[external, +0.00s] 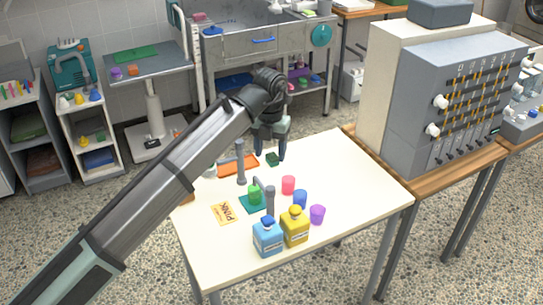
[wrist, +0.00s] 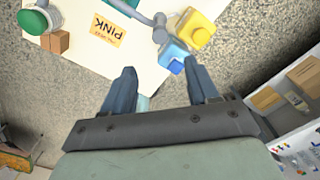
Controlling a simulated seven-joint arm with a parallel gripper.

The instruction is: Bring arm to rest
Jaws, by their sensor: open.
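My gripper (external: 268,157) hangs over the far side of the white table (external: 345,170) in the external view, fingers pointing down. In the wrist view my gripper (wrist: 162,82) has its two fingers spread, with nothing held between them. A small dark green block (external: 272,159) shows beside the fingers; I cannot tell if they touch it.
A blue bottle (external: 267,238) and a yellow bottle (external: 295,228) stand at the table's near edge. Grey posts (external: 241,162) rise from the table near an orange mat (external: 238,164). A large grey panel unit (external: 430,100) stands to the right. The table's right part is clear.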

